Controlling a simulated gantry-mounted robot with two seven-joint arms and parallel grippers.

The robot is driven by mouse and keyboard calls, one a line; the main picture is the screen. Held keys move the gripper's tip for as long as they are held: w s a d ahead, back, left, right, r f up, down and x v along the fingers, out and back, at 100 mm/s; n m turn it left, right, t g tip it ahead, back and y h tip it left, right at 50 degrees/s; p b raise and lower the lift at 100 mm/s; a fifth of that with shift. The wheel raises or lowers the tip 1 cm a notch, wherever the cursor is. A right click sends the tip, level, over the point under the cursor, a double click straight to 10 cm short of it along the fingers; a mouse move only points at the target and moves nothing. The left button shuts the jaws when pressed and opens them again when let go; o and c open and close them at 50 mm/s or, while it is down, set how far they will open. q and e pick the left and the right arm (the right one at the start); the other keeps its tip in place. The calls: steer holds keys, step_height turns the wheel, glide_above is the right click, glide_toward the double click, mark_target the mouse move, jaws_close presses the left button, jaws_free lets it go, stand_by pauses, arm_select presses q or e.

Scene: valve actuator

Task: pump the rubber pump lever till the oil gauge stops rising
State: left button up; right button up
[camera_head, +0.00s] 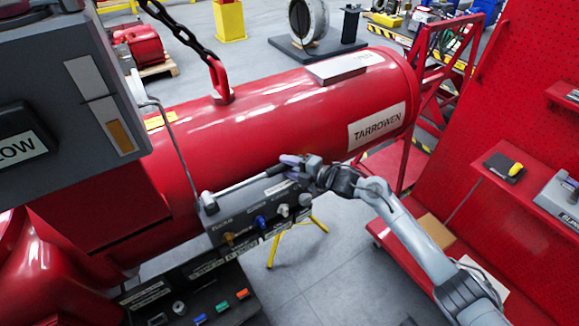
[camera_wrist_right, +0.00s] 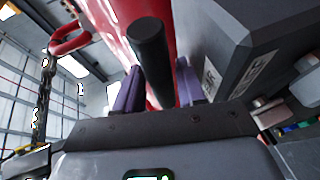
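The pump lever is a pale metal rod (camera_head: 242,185) rising to the right from a dark pump box (camera_head: 250,215) with knobs and labels. Its black rubber grip (camera_wrist_right: 150,55) shows in the right wrist view. My right gripper (camera_head: 292,161) is at the lever's outer end in the head view. In the wrist view, its two purple fingers (camera_wrist_right: 160,88) stand apart on either side of the grip, with a gap by the right finger. What looks like the gauge (camera_head: 120,137), a pale strip with amber at its bottom, is on the grey housing at upper left. My left gripper is out of view.
A large red cylinder (camera_head: 250,125) marked TARROWEN lies behind the pump box, with a chain (camera_head: 180,30) above it. A red pegboard (camera_head: 530,120) with small shelves stands at right. A button panel (camera_head: 205,305) is at the bottom. Grey floor (camera_head: 330,265) is clear.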

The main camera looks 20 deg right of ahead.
jaws_close()
step_height(320, 180, up, 12)
steer(key=a+n+h+p, duration=0.2)
steer(key=n+p, duration=0.1)
steer(key=p, duration=0.3)
steer(key=shift+s+a+f+n+h+p, duration=0.15)
steer(key=shift+s+a+n+h+p, duration=0.15)
steer(key=shift+s+p, duration=0.1)
jaws_free()
steer(key=shift+w, duration=0.15)
